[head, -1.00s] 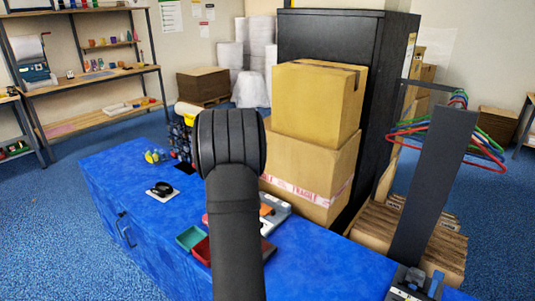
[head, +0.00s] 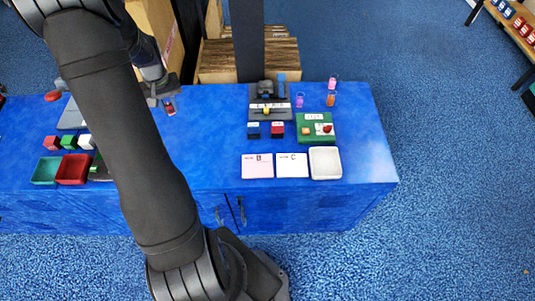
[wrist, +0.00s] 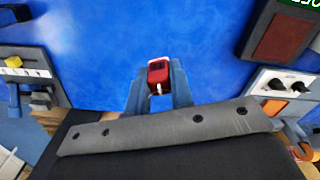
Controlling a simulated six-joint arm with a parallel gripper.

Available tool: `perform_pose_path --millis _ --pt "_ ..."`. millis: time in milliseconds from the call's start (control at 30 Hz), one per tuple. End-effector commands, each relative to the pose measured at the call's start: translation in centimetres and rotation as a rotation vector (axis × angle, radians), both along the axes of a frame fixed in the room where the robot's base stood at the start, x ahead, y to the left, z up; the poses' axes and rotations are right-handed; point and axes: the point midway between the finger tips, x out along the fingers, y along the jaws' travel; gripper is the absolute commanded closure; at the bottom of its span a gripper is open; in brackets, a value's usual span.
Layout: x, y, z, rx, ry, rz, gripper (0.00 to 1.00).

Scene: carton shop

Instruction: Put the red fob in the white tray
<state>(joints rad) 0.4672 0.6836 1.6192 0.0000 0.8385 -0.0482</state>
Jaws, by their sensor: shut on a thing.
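My gripper (head: 163,98) is shut on the red fob (head: 169,108), holding it over the blue table, left of centre in the head view. In the wrist view the red fob (wrist: 158,72) sits between the fingertips of my gripper (wrist: 159,90), with a pale top face and a thin light piece below it. The shallow white tray (head: 325,176) lies near the table's front right, well to the right of my gripper. It looks empty, and it is not in the wrist view.
A pink card (head: 257,173) and a white card (head: 292,171) lie left of the white tray. A green board (head: 315,138) with small pieces is behind it. Small cups (head: 331,98) stand farther back. Teal (head: 46,181) and dark red (head: 72,180) trays are at left.

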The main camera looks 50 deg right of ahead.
Motion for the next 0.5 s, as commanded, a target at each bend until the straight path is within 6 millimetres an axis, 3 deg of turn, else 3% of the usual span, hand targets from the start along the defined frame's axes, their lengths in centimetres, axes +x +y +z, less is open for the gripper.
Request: perform_pose_path --millis 33,200,500 --pt "-1.3 -2.0 0.1 0.0 0.0 -0.042 1.0" --pt "-5.4 -7.4 0.2 0.0 0.0 -0.161 1.0" --pt "-14.3 -15.3 0.3 0.0 -0.001 -0.371 1.0"
